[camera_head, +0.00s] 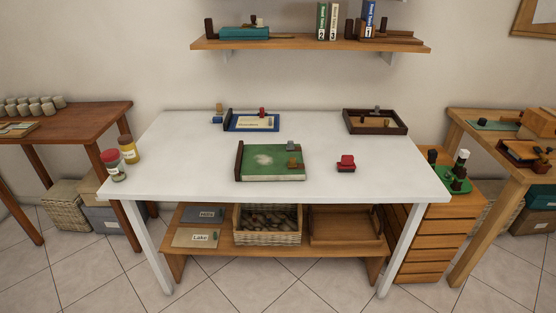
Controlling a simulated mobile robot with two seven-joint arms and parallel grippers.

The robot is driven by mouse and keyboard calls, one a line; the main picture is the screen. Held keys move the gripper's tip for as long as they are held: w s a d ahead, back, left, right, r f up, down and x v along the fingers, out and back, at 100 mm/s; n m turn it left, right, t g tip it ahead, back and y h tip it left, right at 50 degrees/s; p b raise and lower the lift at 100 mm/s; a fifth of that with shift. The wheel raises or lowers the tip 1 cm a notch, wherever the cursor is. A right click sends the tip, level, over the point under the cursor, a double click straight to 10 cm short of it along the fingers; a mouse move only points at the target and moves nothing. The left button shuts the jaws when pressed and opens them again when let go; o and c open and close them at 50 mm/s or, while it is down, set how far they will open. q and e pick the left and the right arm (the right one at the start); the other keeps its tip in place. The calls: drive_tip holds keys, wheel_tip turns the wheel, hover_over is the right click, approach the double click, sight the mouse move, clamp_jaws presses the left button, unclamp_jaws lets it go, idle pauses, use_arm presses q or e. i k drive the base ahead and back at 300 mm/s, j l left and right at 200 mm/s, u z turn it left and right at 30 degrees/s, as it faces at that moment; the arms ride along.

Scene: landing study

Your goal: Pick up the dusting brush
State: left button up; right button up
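I cannot tell for certain which thing is the dusting brush. On the white table (190,160) lies a green board (262,172) with a pale dusty-looking patch and a dark brown left edge. A small brown piece (293,163) with an upright knob sits on its right part. A small red piece (346,163) with a darker red top stands alone to the right of the board. A small wooden-knobbed piece with a blue part (217,119) stands at the back left. Neither of my grippers is in view.
A blue-framed board (234,124) lies at the back, and a dark wooden tray (350,126) holds small pieces at the back right. Two jars, red-lidded (113,165) and yellow (129,149), stand at the left edge. A wall shelf (310,45) hangs above. The table's front right is clear.

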sight(346, 164)
drive_tip(key=u, duration=0.35)
drive_tip(key=i+l+u, duration=0.1)
drive_tip(key=l+u, duration=0.2)
drive_tip(key=u, duration=0.2)
drive_tip(key=i+l+u, duration=0.1)
drive_tip(key=l+u, duration=0.75)
drive_tip(key=l, duration=0.4)
